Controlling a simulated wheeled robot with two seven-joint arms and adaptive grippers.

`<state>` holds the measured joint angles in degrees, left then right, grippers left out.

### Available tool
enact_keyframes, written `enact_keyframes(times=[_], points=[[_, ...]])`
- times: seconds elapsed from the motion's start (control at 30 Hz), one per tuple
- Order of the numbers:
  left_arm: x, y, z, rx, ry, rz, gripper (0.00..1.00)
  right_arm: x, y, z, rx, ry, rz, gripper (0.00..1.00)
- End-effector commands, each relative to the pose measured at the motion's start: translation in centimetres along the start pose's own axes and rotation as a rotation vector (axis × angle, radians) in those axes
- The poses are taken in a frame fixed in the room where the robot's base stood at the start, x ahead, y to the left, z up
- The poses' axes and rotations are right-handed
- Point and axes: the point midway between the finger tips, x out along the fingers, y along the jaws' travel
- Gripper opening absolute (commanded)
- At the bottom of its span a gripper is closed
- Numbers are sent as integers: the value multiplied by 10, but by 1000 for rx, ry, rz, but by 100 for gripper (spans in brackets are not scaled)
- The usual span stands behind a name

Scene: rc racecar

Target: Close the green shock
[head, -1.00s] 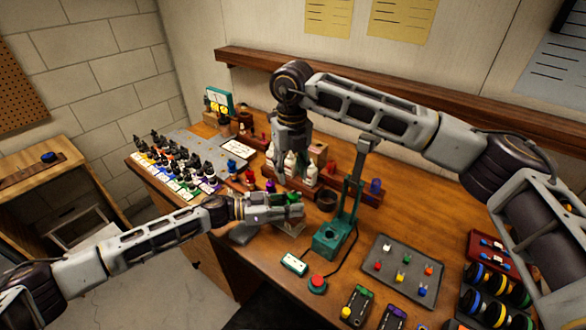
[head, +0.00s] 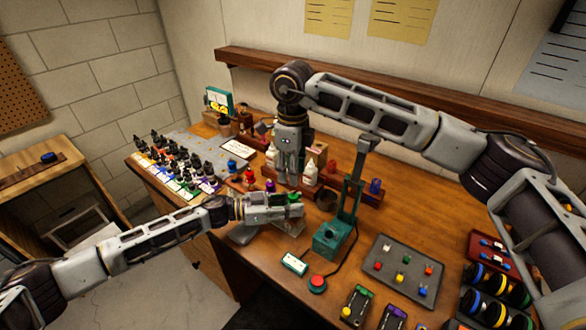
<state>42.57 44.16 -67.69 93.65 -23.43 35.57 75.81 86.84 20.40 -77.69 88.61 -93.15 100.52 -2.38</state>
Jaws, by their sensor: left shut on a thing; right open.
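The green shock (head: 294,198) is a small green piece at the tip of my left gripper (head: 292,206), mostly hidden by the fingers. My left gripper lies low over the middle of the bench and is shut on it. My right gripper (head: 289,172) points down above the bench, just behind the left one, at the rack of bottles. It is open; its fingertips are small in view, and I cannot tell whether they touch anything. I cannot see whether the shock has a cap on it.
A green press (head: 333,238) stands right of my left gripper, with a red button (head: 317,283) in front. A grey tray (head: 383,284) of small coloured parts lies further right. White bottles (head: 311,172) stand behind. Several black shocks (head: 172,160) stand at the left on labelled spots.

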Motion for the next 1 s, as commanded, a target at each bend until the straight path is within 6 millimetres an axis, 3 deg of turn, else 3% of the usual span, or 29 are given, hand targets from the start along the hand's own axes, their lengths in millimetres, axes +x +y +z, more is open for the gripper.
enact_keyframes(times=[1.0], points=[[0,0,0,0,0,0,0,0,0,-3,-839,11,5,41]])
